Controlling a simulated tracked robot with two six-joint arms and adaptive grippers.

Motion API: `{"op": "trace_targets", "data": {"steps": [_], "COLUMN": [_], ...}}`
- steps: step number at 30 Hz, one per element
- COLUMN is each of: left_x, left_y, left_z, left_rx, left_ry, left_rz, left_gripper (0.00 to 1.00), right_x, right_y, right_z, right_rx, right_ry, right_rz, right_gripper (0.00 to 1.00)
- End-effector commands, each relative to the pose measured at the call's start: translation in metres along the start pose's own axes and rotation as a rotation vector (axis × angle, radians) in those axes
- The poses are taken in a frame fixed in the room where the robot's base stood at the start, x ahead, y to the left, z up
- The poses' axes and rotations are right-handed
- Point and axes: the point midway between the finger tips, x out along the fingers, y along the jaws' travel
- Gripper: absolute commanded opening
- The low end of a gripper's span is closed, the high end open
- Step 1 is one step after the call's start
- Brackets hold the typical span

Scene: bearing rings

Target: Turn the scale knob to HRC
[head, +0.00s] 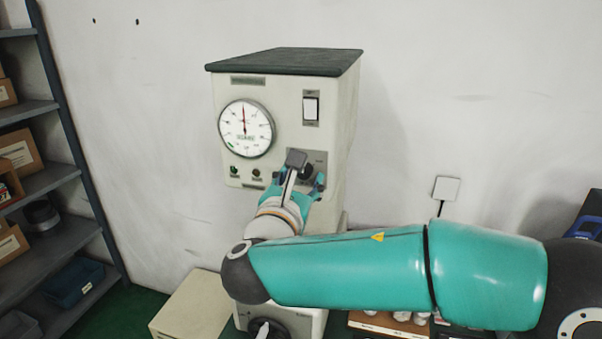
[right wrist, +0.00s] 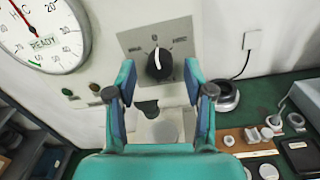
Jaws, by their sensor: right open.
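The scale knob (right wrist: 158,63) is black with a white pointer line, on a grey plate (right wrist: 178,31) on the front of the hardness tester (head: 228,88). In the right wrist view its pointer stands about upright, toward the middle mark; the right-hand label seems to read HRC. In the head view the knob (head: 306,171) is partly hidden by my right gripper (head: 304,184). That gripper (right wrist: 160,82) is open and empty, its fingers apart on either side of the knob's line. I cannot tell how far they are from the plate. My left gripper is out of view.
The round dial (head: 246,128) shows READY, left of the knob. Shelves with boxes (head: 17,152) stand at the left. A wooden tray (right wrist: 246,142) with several small parts lies on the green bench at right.

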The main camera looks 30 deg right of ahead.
Motion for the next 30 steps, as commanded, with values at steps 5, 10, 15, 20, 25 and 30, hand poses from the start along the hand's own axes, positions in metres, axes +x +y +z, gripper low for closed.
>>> {"op": "trace_targets", "data": {"steps": [5,10,15,20,25,30], "left_x": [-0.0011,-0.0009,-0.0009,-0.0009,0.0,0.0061], "left_y": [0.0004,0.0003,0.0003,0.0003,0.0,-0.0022], "left_z": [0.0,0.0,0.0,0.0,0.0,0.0], "left_rx": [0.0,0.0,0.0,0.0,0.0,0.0], "left_ry": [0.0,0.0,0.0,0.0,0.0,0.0], "left_rz": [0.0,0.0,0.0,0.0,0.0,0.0], "left_gripper": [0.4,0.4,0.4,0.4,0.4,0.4], "right_x": [0.0046,0.0043,0.0041,0.004,0.004,0.0039], "right_y": [-0.0002,-0.0001,-0.0002,-0.0001,-0.0002,-0.0004], "right_z": [-0.0004,-0.0004,-0.0003,-0.0003,-0.0006,-0.0022], "right_rx": [0.0,0.0,0.0,0.0,0.003,0.031], "right_ry": [0.001,0.001,0.001,0.001,0.0,-0.001], "right_rz": [0.0,0.0,0.0,0.0,0.0,0.001], "right_gripper": [0.53,0.53,0.24,0.0,0.0,0.0]}}
